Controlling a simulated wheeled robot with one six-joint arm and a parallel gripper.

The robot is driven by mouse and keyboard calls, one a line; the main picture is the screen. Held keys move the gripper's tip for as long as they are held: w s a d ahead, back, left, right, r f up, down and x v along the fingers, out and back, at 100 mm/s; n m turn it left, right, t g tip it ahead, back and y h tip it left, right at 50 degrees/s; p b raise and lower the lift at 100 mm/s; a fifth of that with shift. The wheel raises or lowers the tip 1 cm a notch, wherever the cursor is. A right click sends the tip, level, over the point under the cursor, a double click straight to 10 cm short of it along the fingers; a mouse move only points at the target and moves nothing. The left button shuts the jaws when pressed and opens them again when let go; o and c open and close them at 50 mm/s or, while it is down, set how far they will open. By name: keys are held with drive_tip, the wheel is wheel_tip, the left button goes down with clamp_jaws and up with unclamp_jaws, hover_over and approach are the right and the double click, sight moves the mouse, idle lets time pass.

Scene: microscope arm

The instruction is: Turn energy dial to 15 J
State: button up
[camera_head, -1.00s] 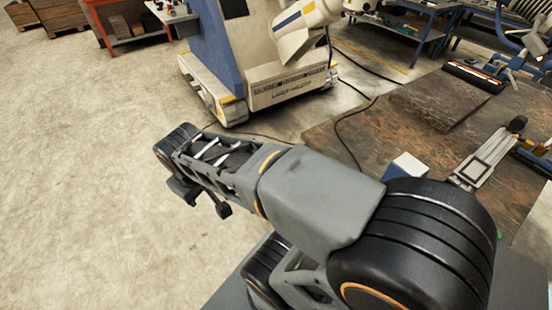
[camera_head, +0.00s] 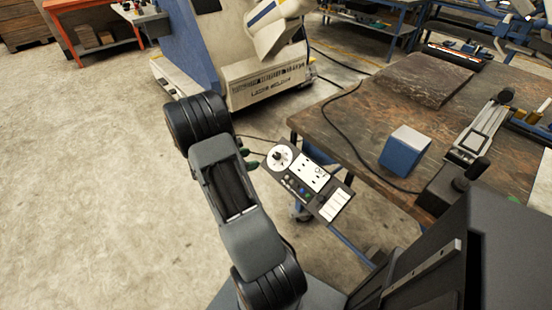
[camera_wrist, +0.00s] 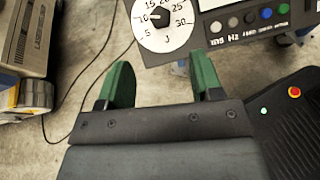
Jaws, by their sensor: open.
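The energy dial (camera_wrist: 158,20) is a white round plate with a black knob at the top of the wrist view. Its numbers run from 5 to 30, with a J below. The knob's pale mark seems to point toward 10. The dial also shows on the control panel in the head view (camera_head: 279,157). My gripper (camera_wrist: 162,72) is open and empty, its two green fingers spread apart just below the dial in the wrist view. In the head view its green fingertips (camera_head: 246,160) show partly behind my wrist, left of the dial and apart from it.
The control panel (camera_head: 310,178) carries sockets, coloured buttons and white keys beside a brown-topped table (camera_head: 340,130). A blue and white box (camera_head: 405,150) stands on that table. A cable (camera_head: 350,135) crosses the tabletop. A large beige machine (camera_head: 265,80) stands behind; floor at left is clear.

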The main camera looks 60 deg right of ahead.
sight(275, 155)
drive_tip(key=x, duration=1.3)
drive_tip(key=shift+w+f+b, duration=0.1)
drive_tip(key=shift+b, duration=0.3)
drive_tip(key=c, duration=0.9)
